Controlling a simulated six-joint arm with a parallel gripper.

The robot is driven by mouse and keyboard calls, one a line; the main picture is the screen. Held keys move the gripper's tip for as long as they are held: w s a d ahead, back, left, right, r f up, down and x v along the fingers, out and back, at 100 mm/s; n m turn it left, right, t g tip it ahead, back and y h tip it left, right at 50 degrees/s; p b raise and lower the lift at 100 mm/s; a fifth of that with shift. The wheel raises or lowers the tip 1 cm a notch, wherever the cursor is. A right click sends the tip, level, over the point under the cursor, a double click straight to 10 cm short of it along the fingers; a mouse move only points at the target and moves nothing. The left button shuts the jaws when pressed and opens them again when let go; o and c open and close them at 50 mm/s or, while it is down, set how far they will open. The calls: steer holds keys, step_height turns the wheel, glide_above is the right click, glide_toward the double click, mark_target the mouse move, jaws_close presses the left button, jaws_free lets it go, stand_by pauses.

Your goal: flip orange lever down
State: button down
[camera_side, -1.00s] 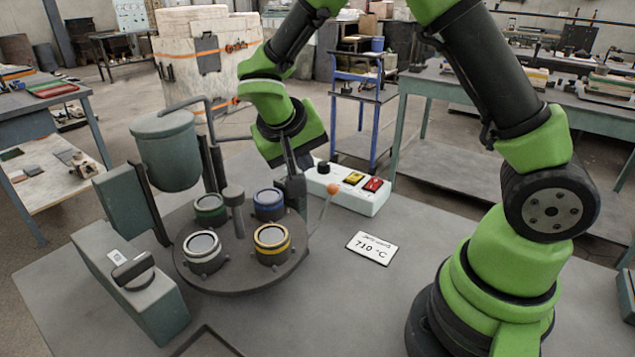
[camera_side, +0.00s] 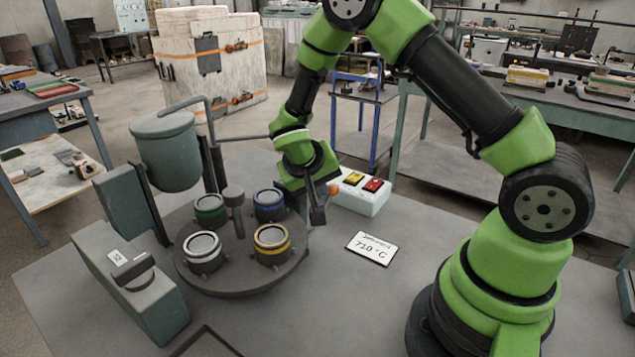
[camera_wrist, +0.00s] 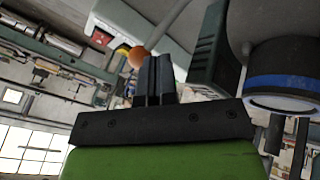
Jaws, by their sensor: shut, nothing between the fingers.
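The lever's orange ball knob (camera_side: 333,188) shows just right of my gripper (camera_side: 318,222) in the side view. Most of its rod is hidden behind my gripper there. In the wrist view the orange knob (camera_wrist: 138,57) is beside the tips of my shut fingers (camera_wrist: 153,62), and the pale rod runs up and right from it. My gripper points down and holds nothing. Whether the fingers touch the knob or rod, I cannot tell.
A round turntable (camera_side: 240,280) with several ringed cups stands left of my gripper. A grey-green tank (camera_side: 166,150) stands behind it. A white button box (camera_side: 362,195) is behind right. A 710 °C card (camera_side: 372,248) lies on clear table to the right.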

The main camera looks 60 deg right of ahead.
steer(key=d+f+y, duration=0.1)
steer(key=y, duration=0.1)
steer(key=d+f+y, duration=0.1)
steer(key=f, duration=0.1)
steer(key=shift+d+y, duration=0.15)
steer(key=shift+y, duration=0.25)
steer(key=shift+r, duration=0.85)
steer(key=shift+r, duration=0.1)
steer(key=v, duration=0.9)
steer(key=shift+r, duration=0.4)
